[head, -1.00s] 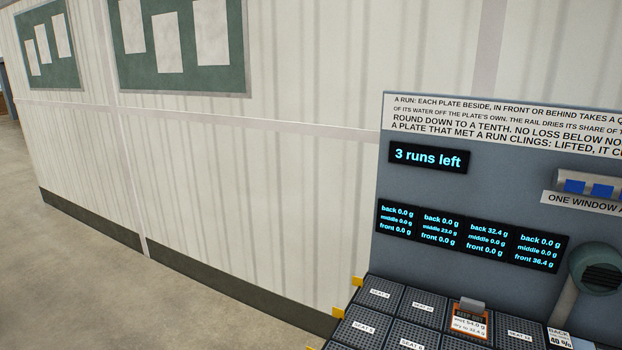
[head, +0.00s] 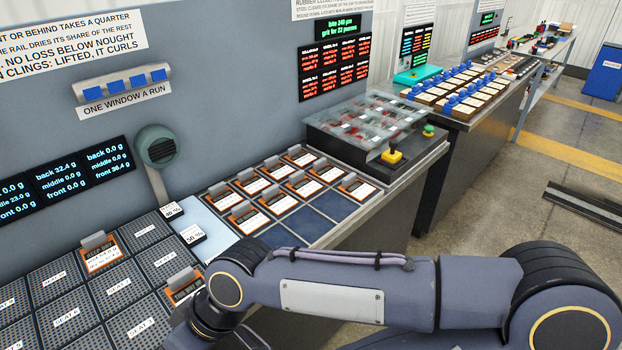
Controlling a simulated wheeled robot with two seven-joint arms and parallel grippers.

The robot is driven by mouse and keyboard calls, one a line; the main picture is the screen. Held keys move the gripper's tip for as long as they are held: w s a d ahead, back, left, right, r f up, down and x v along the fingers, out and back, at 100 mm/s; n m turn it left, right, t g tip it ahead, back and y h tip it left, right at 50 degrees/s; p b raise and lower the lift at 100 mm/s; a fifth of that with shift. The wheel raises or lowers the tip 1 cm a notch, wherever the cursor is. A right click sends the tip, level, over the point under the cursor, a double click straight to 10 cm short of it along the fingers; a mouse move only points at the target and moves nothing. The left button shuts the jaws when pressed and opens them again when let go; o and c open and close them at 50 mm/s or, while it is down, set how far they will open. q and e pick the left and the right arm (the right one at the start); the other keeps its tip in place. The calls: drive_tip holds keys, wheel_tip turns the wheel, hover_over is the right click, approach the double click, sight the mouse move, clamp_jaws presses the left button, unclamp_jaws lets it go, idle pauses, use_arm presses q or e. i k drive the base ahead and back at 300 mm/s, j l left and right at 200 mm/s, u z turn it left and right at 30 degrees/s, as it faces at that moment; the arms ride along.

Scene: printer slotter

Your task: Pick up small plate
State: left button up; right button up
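Plates with orange edges, white labels and grey tabs are in view; I cannot tell which one is the small plate. One plate (head: 101,252) sits in a dark ribbed seat at the left. Another plate (head: 182,287) sits in a seat nearer the front, close to my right wrist, which partly hides the area beside it. Several similar plates, such as one at the near left (head: 247,217), lie in a blue-celled tray (head: 318,225). My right arm reaches in from the right, its wrist at the bottom left; its fingers are outside the picture. My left gripper is not in view.
Empty ribbed seats (head: 109,290) fill the lower left. A fan on a post (head: 156,147) stands behind them. A glass-topped box (head: 370,125) with yellow and green buttons is beyond the tray. Another bench with blue-topped blocks (head: 465,85) stands farther right.

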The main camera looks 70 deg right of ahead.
sight(355, 188)
drive_tip(key=z, duration=2.8)
drive_tip(key=i+l+u, duration=0.95)
drive_tip(key=l+u, duration=0.25)
